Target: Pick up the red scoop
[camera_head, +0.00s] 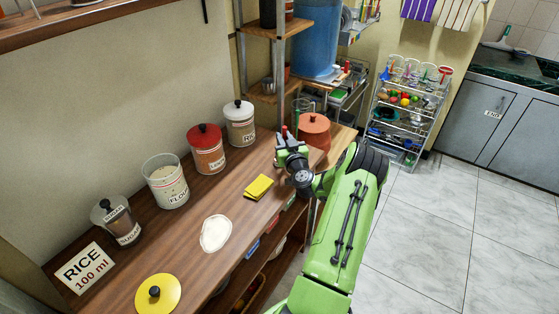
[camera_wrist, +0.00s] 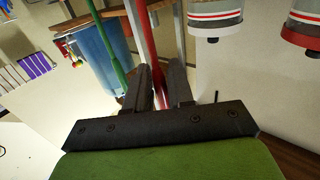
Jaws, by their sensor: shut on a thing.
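The red scoop (camera_wrist: 147,55) shows in the wrist view as a long red handle between the two dark fingers of my gripper (camera_wrist: 162,85), which is shut on it. In the head view my gripper (camera_head: 283,143) is over the far right end of the wooden counter, and a small red bit of the scoop (camera_head: 284,130) shows at its tip. The scoop's bowl is not clearly visible. A green handle (camera_wrist: 110,48) stands beside the scoop in the wrist view, apart from the fingers.
Jars of sugar (camera_head: 122,226), flour (camera_head: 166,182), lentils (camera_head: 208,150) and rice (camera_head: 240,124) line the wall side of the counter (camera_head: 185,235). An orange pot (camera_head: 313,131) is just beyond my gripper. A yellow sponge (camera_head: 258,187) and yellow lid (camera_head: 158,295) lie nearer. Open floor is right.

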